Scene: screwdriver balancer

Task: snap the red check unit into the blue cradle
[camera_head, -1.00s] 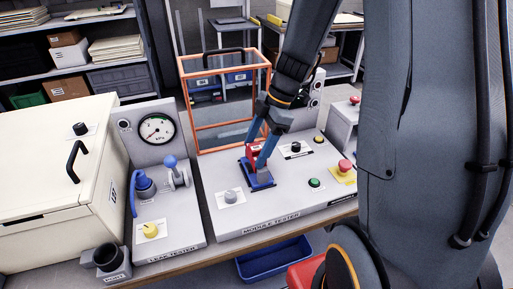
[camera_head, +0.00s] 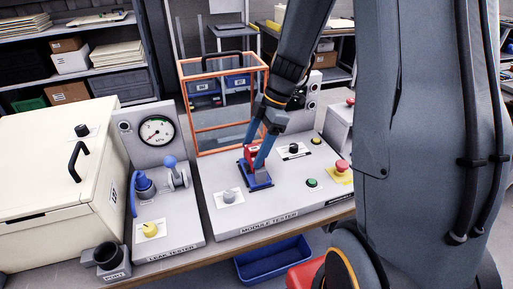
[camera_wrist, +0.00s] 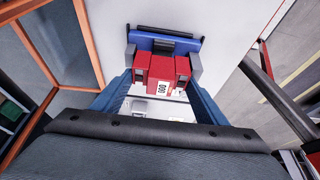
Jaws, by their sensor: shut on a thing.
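The red check unit (camera_wrist: 162,70) is between the fingers of my gripper (camera_wrist: 163,80) in the wrist view, with a white label on its near side. My gripper is shut on it. The blue cradle (camera_wrist: 165,42) shows just beyond the unit on the module tester. In the head view the red unit (camera_head: 250,152) is at the cradle (camera_head: 261,180), with my gripper (camera_head: 257,158) reaching down from above. The fingers hide part of the unit. I cannot tell whether the unit is fully seated in the cradle.
The module tester (camera_head: 225,219) carries a grey knob (camera_head: 229,196), a green button (camera_head: 312,183) and a red stop button (camera_head: 343,166). An orange-framed clear guard (camera_head: 180,95) stands behind the cradle. The leak tester (camera_head: 180,222) is to the left. A blue bin (camera_head: 272,262) sits below the bench edge.

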